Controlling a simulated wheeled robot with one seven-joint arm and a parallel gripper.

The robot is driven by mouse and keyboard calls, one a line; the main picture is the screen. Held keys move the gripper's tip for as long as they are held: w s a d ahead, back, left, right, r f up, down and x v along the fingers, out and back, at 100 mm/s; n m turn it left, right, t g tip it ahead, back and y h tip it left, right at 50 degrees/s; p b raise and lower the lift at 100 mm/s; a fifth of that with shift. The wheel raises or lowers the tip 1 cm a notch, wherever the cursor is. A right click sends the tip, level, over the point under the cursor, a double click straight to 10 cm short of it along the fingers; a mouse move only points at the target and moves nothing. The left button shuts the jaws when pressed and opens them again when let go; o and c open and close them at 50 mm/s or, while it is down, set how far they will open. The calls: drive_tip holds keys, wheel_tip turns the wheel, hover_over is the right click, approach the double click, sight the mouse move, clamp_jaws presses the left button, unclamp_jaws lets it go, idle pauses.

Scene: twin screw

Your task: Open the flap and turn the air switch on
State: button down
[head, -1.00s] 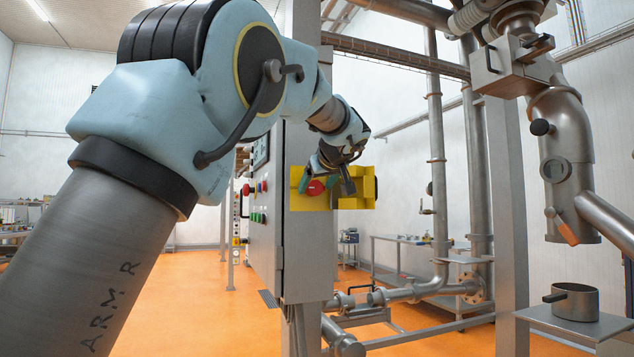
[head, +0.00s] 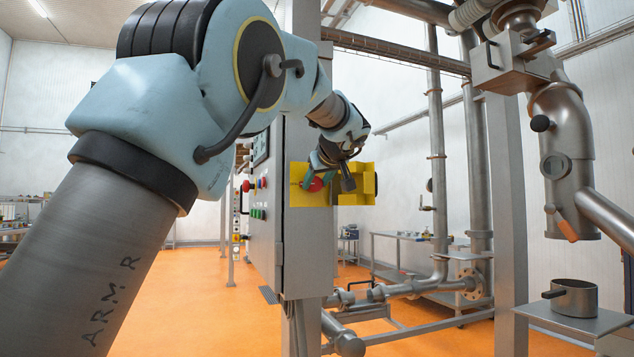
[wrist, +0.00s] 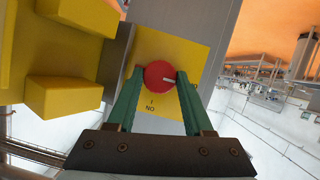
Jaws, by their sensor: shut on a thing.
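The air switch is a red round knob (wrist: 160,75) with a pale pointer mark, set on a yellow plate (wrist: 185,50); in the wrist view the mark points to the right. The letters "I" and "NO" are printed on the plate below it. My gripper (wrist: 160,78), with green fingers, is shut on the knob, one finger on each side. The yellow flap (wrist: 72,97) stands swung open to the left of the plate in the wrist view. In the head view, the flap (head: 357,197) is right of the knob (head: 314,184), which my gripper (head: 325,183) partly hides.
A grey cabinet (head: 265,225) with coloured buttons stands left of the switch. A metal post (head: 507,210) and steel pipes (head: 437,180) are to the right. A pot (head: 574,297) sits on a shelf at the lower right.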

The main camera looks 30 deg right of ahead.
idle(0.3)
drive_tip(key=m+y, duration=0.2)
drive_tip(key=shift+d+m, duration=0.2)
drive_tip(key=shift+m, duration=0.2)
drive_tip(key=m+y, duration=0.1)
drive_tip(key=m, duration=0.1)
drive_tip(key=m+y, duration=0.1)
drive_tip(key=shift+s+d+f+m+t+y+p, duration=0.1)
drive_tip(key=shift+d+m+t+y+p, duration=0.05)
drive_tip(key=shift+m+t+y+p, duration=0.2)
drive_tip(key=m+t+y, duration=0.1)
drive_tip(key=m, duration=0.2)
drive_tip(key=shift+d+f, duration=0.1)
drive_tip(key=shift+f, duration=0.05)
drive_tip(key=shift+m+t+y+b, duration=0.65)
drive_tip(key=shift+m+y, duration=0.1)
drive_tip(key=shift+m, duration=1)
drive_tip(key=shift+c, duration=1.5)
unclamp_jaws()
